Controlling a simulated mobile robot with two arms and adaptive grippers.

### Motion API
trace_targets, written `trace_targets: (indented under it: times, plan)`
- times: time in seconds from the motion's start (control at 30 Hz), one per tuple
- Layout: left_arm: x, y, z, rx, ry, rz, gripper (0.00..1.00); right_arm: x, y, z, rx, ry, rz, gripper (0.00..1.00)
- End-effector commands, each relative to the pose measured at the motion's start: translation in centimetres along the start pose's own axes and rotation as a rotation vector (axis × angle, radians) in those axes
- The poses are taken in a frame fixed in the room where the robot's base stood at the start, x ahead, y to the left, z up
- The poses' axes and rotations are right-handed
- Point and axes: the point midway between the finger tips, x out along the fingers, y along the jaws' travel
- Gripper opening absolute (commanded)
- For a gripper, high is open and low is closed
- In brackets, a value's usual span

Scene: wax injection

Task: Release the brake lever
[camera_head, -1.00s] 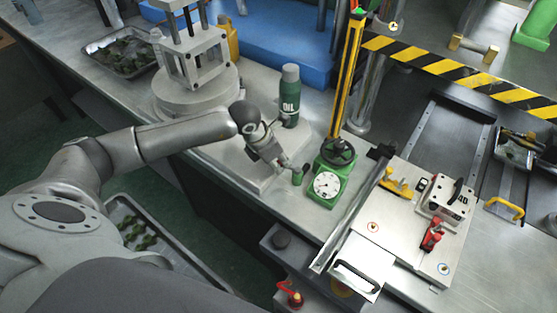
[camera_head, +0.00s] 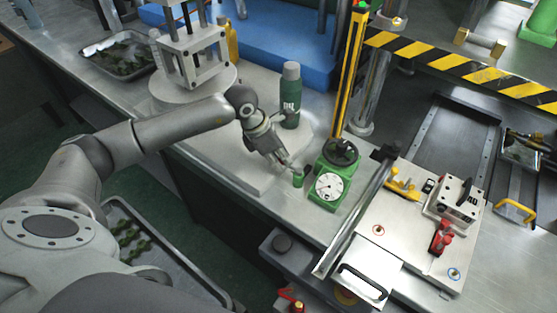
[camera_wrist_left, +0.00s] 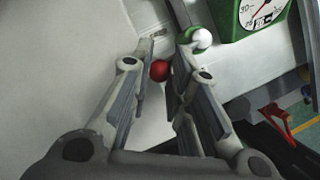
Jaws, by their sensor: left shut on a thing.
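My left gripper (camera_head: 287,167) reaches down over the bench, just left of the green gauge stand (camera_head: 327,186). In the left wrist view, a red ball knob (camera_wrist_left: 159,70) sits between the fingers of this gripper (camera_wrist_left: 164,62). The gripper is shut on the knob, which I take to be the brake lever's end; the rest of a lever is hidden. A small green post (camera_head: 298,178) stands beside the fingertips. In the wrist view this post (camera_wrist_left: 196,40) has a white ball. My right gripper is not in view.
A green oil bottle (camera_head: 290,96) stands behind the gripper. The yellow column (camera_head: 349,80) rises from the gauge stand. A metal mould plate with clamps (camera_head: 405,225) lies to the right. A red-handled lever (camera_head: 292,301) is at the bottom edge.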

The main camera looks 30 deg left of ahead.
Motion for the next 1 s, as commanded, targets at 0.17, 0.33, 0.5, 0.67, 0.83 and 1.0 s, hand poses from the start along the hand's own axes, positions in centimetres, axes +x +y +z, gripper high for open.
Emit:
trace_targets:
  times: [0.17,0.33,0.5,0.67,0.83,1.0]
  plan:
    - [0.1,-0.1,0.1,0.001,-0.002,0.0,0.21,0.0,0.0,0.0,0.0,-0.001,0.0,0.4]
    - [0.1,-0.1,0.1,0.0,-0.001,0.0,0.4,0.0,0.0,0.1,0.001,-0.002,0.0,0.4]
    - [0.1,-0.1,0.0,0.0,0.0,0.0,0.4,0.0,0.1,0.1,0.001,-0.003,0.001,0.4]
    - [-0.2,0.0,0.0,0.0,0.0,0.001,0.4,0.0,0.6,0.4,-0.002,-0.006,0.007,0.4]
    - [-2.4,0.1,0.1,0.001,-0.001,0.004,0.4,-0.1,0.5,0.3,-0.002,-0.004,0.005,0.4]
    - [-6.1,0.1,0.1,0.001,-0.001,0.005,0.4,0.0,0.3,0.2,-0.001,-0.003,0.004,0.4]
